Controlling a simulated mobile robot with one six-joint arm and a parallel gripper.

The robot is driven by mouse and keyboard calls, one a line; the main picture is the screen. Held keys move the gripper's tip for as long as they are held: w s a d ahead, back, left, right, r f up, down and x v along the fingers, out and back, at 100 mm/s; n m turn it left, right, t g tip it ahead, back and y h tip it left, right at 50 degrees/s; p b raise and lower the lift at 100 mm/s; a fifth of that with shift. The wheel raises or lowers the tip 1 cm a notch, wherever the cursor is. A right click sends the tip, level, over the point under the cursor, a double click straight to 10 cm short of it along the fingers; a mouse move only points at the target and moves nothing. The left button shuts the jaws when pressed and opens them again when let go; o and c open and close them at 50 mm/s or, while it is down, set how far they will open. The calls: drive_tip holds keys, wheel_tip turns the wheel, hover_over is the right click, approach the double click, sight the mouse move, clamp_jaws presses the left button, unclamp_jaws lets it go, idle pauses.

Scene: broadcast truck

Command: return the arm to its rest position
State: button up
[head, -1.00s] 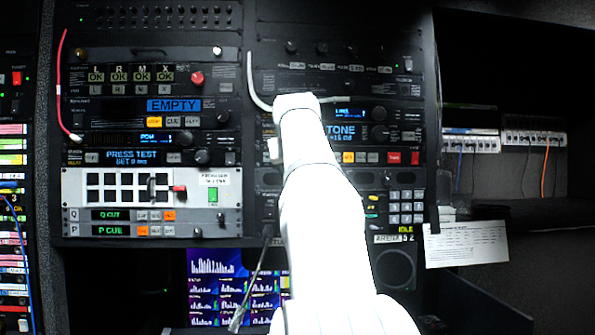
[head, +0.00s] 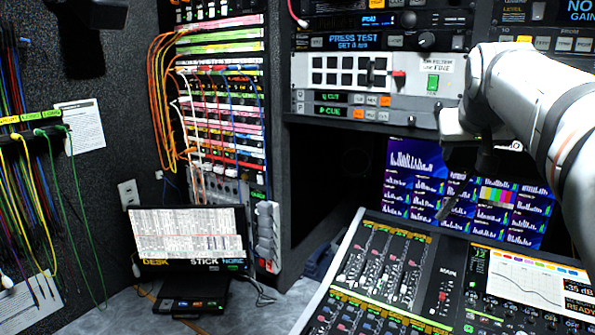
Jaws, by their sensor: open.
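My white arm comes in from the right edge in the head view and bends down in front of the rack. I cannot tell whether the two touch.
The mixing desk (head: 385,270) lies below the arm at lower right. A screen of meters (head: 410,185) stands behind the stalk. A patch bay (head: 215,120) with orange cables is left of the rack. Cables hang along the left wall.

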drive_tip(key=s+a+f+n+g+y, duration=0.1)
drive_tip(key=s+a+f, duration=0.4)
drive_tip(key=f, duration=0.5)
drive_tip(key=s+a+f+n+g+y, duration=0.1)
drive_tip(key=s+a+f+g, duration=0.1)
drive_tip(key=s+a+f, duration=0.3)
drive_tip(key=s+a+f+g+y, duration=0.1)
drive_tip(key=s+a+f+g, duration=0.1)
drive_tip(key=s+a+f, duration=0.4)
drive_tip(key=s+f+b, duration=0.1)
drive_tip(key=s+f, duration=0.3)
drive_tip(key=f, duration=0.5)
drive_tip(key=shift+s+f+n+y, duration=0.25)
drive_tip(key=shift+s+n+y, duration=0.05)
drive_tip(key=shift+s+n, duration=0.1)
drive_tip(key=shift+a, duration=0.1)
